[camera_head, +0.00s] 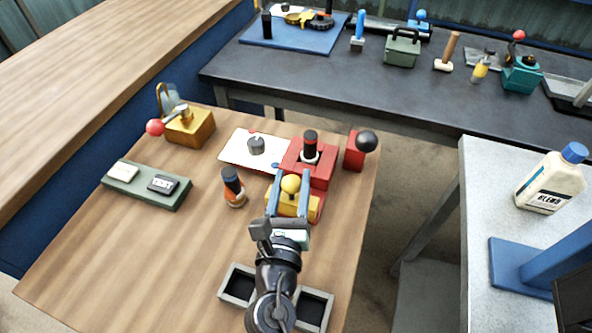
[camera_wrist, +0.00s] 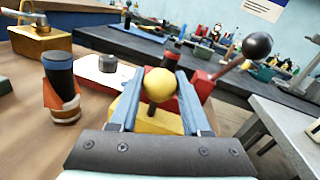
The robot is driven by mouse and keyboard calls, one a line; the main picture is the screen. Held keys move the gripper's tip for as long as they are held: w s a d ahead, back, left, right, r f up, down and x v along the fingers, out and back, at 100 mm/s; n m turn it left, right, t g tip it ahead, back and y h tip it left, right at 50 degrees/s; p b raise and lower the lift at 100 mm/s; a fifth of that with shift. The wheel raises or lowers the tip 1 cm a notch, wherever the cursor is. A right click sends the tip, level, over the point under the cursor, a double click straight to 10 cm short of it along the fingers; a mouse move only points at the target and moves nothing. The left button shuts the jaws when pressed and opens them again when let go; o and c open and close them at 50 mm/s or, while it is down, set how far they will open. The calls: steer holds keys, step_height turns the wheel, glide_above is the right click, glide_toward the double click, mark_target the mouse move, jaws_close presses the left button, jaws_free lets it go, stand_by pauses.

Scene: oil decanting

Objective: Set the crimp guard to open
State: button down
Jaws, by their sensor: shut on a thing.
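My gripper (camera_head: 291,178) has its two blue fingers shut on the yellow ball knob (camera_head: 290,184), one finger on each side. In the wrist view the yellow knob (camera_wrist: 161,84) stands on a short dark stem. The stem rises from a yellow block (camera_head: 292,206) in front of a red housing (camera_head: 318,174) with an upright black handle (camera_head: 310,146). No label shows which part is the crimp guard; the held yellow knob and block may be it. My fingers and wrist hide part of the yellow block.
A dark-topped orange bottle (camera_head: 233,188) stands close left. A black-ball lever (camera_head: 367,141) stands at the right edge; a white dial panel (camera_head: 240,160) lies behind left. A yellow box with a red-ball lever (camera_head: 189,127) and a green tray (camera_head: 146,195) are farther left. The front-left tabletop is clear.

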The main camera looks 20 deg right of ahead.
steer(key=shift+a+f, duration=0.1)
steer(key=shift+f, duration=0.1)
steer(key=shift+s, duration=0.1)
steer(key=c, duration=0.6)
jaws_free()
steer(key=shift+c, duration=0.2)
steer(key=shift+o, duration=1.2)
steer(key=shift+s+r, duration=0.15)
steer(key=shift+r, duration=0.05)
